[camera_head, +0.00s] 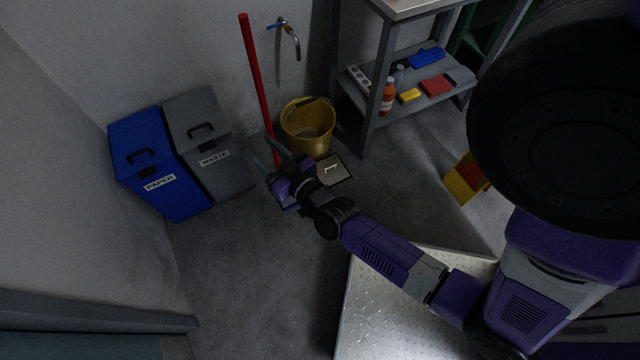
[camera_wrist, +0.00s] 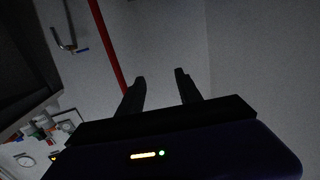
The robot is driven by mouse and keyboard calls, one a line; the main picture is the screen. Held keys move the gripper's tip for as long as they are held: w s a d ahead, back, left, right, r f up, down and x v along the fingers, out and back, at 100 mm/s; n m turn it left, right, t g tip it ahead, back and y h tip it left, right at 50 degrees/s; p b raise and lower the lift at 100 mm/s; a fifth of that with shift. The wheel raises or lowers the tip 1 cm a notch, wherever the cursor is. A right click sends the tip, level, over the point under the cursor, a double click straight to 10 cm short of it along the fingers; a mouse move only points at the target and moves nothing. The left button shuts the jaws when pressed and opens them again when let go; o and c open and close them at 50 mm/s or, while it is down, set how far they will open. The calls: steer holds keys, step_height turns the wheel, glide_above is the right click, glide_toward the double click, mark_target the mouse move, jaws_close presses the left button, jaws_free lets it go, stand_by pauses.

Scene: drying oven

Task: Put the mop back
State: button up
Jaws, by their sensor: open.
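The mop shows as a long red handle (camera_head: 256,75) standing nearly upright, slightly tilted, close to the back wall. Its lower end and head are hidden behind my gripper. My gripper (camera_head: 260,148) is open in front of the handle's lower part. In the wrist view, the red handle (camera_wrist: 105,45) runs down behind the left finger of my open gripper (camera_wrist: 160,76). It is not centred between the fingers, and nothing shows held there. I cannot tell how far the handle is from the fingers. A yellow bucket (camera_head: 308,138) stands just right of the handle.
A blue PAPER bin (camera_head: 150,155) and a grey WASTE bin (camera_head: 205,130) stand left of the handle. A wall tap (camera_head: 290,38) is above the bucket. A shelved table (camera_head: 370,115) stands right. A yellow-red object (camera_head: 465,180) is on the floor. Floor left of my arm is clear.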

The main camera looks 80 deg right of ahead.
steer(key=s+a+r+n+y, duration=0.3)
steer(key=s+a+r+y, duration=0.1)
steer(key=s+a+r, duration=0.3)
steer(key=s+a+r+n+y, duration=0.3)
steer(key=s+a+r+y, duration=0.2)
steer(key=s+a, duration=0.6)
steer(key=a+r, duration=0.2)
steer(key=a, duration=0.1)
steer(key=shift+s+r+n+t+y, duration=0.15)
steer(key=shift+n+t+y, duration=0.15)
steer(key=shift+n, duration=0.1)
steer(key=shift+a, duration=0.1)
steer(key=shift+r+p, duration=0.85)
steer(key=shift+p, duration=0.05)
